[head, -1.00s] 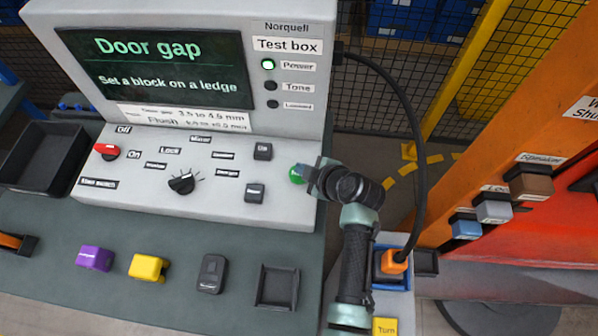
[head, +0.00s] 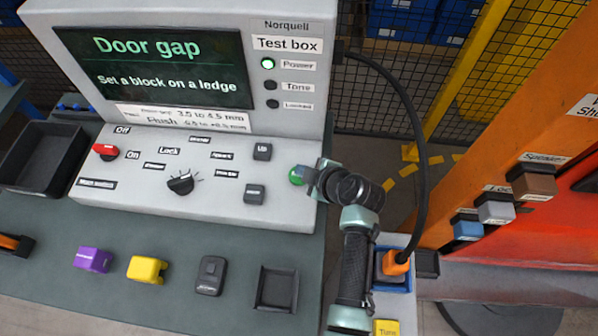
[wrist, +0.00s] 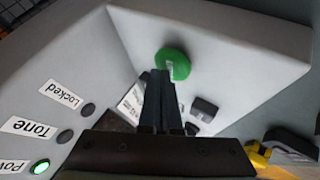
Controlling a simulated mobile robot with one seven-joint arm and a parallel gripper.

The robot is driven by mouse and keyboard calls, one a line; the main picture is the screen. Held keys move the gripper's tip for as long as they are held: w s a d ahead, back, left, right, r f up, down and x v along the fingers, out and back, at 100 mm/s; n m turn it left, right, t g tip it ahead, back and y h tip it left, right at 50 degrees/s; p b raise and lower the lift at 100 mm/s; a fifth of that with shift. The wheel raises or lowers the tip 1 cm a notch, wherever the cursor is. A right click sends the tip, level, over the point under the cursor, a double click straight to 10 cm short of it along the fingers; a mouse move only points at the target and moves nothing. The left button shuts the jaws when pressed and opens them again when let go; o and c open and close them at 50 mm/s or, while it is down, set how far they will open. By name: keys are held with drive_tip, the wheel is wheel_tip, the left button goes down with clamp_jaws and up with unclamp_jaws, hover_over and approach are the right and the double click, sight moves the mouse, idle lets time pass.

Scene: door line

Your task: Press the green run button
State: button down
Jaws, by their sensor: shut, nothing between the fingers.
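The green button (head: 297,175) sits at the right end of the test box's sloped panel, partly hidden by my gripper in the head view. In the wrist view the green button (wrist: 173,64) is a round cap just beyond my fingertips. My gripper (head: 312,180) is shut and empty, its tips at the button. In the wrist view the closed fingers (wrist: 161,78) overlap the button's lower edge. I cannot tell whether they touch it. The test box screen (head: 155,68) reads "Door gap" and "Set a block on a ledge". The Power lamp (head: 268,63) is lit green.
A red switch (head: 106,151), a dark selector knob (head: 181,184) and two dark buttons share the panel. A purple block (head: 93,259), a yellow block (head: 147,269) and a grey device (head: 211,274) lie in front. A black cable (head: 420,150) hangs right of my gripper.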

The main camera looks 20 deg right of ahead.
drive_tip(key=shift+f, duration=0.2)
drive_tip(key=shift+r, duration=0.1)
drive_tip(key=shift+r+p, duration=0.5)
drive_tip(key=shift+r, duration=0.35)
drive_tip(key=shift+r+p, duration=1.75)
drive_tip(key=shift+r, duration=0.75)
wheel_tip(320, 180, up, 9)
drive_tip(key=p, duration=0.6)
drive_tip(key=shift+f, duration=0.2)
